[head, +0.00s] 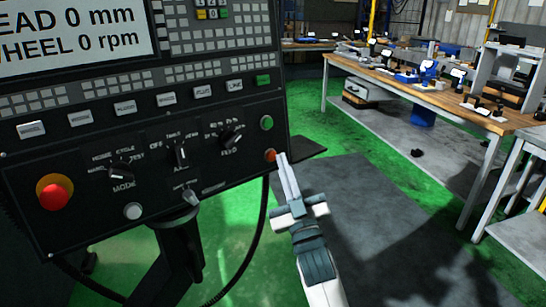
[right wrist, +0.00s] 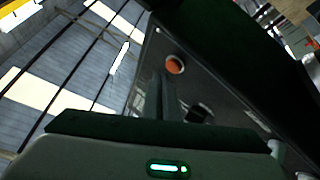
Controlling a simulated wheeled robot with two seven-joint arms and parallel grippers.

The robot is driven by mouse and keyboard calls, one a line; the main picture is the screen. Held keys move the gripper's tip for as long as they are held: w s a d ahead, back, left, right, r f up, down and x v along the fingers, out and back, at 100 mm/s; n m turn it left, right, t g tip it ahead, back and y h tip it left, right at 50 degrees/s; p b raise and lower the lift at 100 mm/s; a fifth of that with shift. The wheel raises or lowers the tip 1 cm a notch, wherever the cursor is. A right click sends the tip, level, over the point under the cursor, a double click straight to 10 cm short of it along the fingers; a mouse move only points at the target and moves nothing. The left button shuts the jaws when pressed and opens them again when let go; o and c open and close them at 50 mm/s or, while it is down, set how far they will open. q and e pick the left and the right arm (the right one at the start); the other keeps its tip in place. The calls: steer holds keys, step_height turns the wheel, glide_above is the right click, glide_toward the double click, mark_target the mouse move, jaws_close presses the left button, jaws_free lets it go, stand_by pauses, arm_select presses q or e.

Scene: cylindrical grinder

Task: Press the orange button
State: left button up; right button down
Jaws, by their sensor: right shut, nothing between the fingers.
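The orange button (head: 270,155) is a small round button at the lower right of the black control panel (head: 225,180). A green button sits above it. My right gripper (head: 283,160) is shut and empty, with its fingertips just right of the orange button in the head view. I cannot tell whether they touch it. In the right wrist view the orange button (right wrist: 175,64) shows whole, above the dark fingers (right wrist: 165,95). My left gripper is not in view.
A red emergency stop (head: 54,194) on a yellow ring is at the panel's left. Knobs and a white button (head: 133,211) share the panel. A black cable (head: 262,215) hangs below. A wooden workbench (head: 440,95) with tools stands back right. Green and grey floor lies between.

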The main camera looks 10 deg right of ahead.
steer(key=shift+w+a+f, duration=0.1)
steer(key=shift+w+a, duration=0.25)
steer(key=shift+w, duration=0.4)
stand_by(1.6)
stand_by(0.3)
steer(key=shift+s+d+p, duration=0.3)
steer(key=shift+s+p, duration=0.1)
steer(key=shift+s, duration=0.35)
steer(key=s+p, duration=0.1)
steer(key=s+d, duration=0.1)
steer(key=s, duration=0.1)
steer(key=s+d+r+p, duration=0.1)
steer(key=shift+s+p, duration=0.25)
steer(key=shift+p, duration=0.1)
